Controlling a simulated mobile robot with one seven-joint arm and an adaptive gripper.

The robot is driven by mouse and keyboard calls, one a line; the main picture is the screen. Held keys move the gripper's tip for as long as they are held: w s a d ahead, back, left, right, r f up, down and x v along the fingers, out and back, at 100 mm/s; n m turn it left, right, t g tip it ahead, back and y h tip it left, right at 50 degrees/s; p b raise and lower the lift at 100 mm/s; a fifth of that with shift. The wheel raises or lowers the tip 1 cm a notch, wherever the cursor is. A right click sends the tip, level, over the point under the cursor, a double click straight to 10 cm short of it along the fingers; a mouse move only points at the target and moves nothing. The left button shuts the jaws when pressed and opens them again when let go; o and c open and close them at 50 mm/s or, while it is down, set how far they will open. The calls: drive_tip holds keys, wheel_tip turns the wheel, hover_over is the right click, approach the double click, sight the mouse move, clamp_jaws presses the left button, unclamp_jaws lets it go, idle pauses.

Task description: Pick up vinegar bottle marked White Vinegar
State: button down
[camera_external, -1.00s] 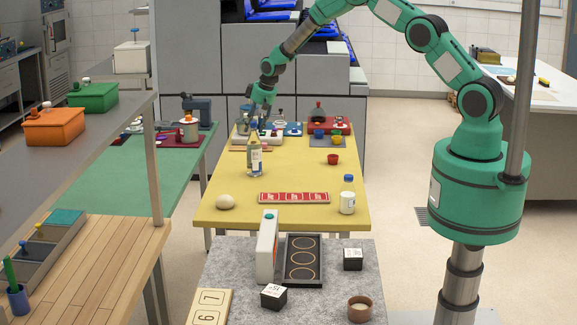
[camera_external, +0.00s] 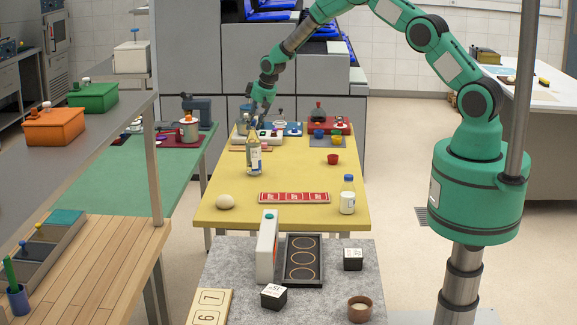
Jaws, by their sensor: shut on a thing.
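A tall clear bottle with a pale label (camera_external: 254,158) stands upright at the left part of the yellow table (camera_external: 290,215). Its label is too small to read. My gripper (camera_external: 256,117) points down at the top of this bottle and is shut on its neck area; the fingers are small and partly hard to make out. Whether the base is clear of the table cannot be told. A shorter white bottle with a blue cap (camera_external: 347,196) stands at the right front of the same table, apart from my gripper.
A red tray (camera_external: 295,198), a pale round lump (camera_external: 225,202) and a red cup (camera_external: 333,159) are on the yellow table. Trays and small items crowd its far end. The middle is mostly clear. A grey speckled table (camera_external: 345,285) stands in front.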

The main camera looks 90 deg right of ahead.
drive_tip(key=shift+w+r, duration=0.1)
drive_tip(key=shift+r, duration=1.4)
drive_tip(key=shift+s+a, duration=0.1)
drive_tip(key=shift+s, duration=0.1)
drive_tip(key=s+a+r+b, duration=0.1)
drive_tip(key=s+a+b, duration=0.1)
drive_tip(key=s+a, duration=0.6)
drive_tip(key=s, duration=0.5)
drive_tip(key=shift+a+r, duration=0.25)
drive_tip(key=shift+r, duration=0.05)
drive_tip(key=shift+a, duration=0.1)
